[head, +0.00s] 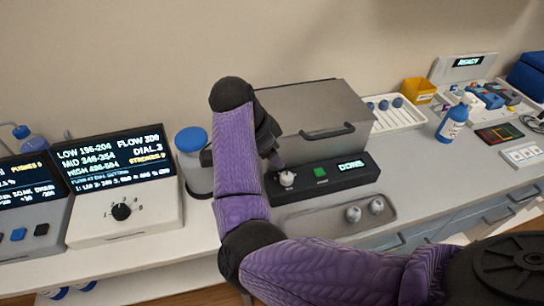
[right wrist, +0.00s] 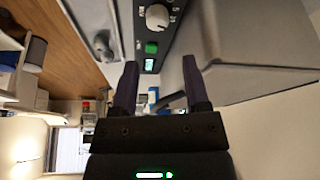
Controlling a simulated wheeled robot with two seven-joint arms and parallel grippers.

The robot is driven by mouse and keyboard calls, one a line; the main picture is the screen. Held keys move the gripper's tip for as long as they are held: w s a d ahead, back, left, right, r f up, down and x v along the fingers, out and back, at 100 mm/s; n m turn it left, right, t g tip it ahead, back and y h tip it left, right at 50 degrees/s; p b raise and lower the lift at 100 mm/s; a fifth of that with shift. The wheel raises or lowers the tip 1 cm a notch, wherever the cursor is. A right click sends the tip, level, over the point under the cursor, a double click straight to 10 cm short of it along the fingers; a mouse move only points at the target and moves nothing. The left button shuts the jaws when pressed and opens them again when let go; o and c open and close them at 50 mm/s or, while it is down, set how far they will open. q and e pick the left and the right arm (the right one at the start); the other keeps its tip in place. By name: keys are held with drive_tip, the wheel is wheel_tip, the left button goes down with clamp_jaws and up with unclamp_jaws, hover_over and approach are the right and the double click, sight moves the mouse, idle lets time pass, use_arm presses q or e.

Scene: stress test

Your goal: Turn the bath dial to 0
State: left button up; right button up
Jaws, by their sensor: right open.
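The bath dial (head: 287,179) is a white knob on the left part of the black front panel of the grey lidded bath (head: 318,105). It also shows in the right wrist view (right wrist: 157,17), near the top edge, with small marks around it. My right gripper (head: 277,162) is just above and left of the dial in the head view, partly hidden by my own arm. In the right wrist view the gripper (right wrist: 160,62) has its fingers apart with nothing between them. The knob's pointer is too small to read. My left gripper is out of view.
A green button (head: 320,172) and a display reading DONE (head: 351,164) sit right of the dial. A blue-lidded jar (head: 192,150) and a control box (head: 125,185) stand left.

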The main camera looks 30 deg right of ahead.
sight(286, 176)
drive_tip(key=b+x, duration=0.2)
drive_tip(key=x, duration=0.6)
drive_tip(key=shift+s+d+f+b, duration=0.1)
drive_tip(key=shift+s+f+b, duration=0.05)
drive_tip(key=shift+f+b, duration=0.2)
drive_tip(key=shift+d+f, duration=0.25)
drive_tip(key=shift+f, duration=0.25)
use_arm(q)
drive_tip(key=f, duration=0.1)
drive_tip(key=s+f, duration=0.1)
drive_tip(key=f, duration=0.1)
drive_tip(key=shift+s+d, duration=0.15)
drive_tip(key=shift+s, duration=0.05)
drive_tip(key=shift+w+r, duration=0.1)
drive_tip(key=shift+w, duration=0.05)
use_arm(e)
drive_tip(key=shift+r, duration=0.1)
clamp_jaws()
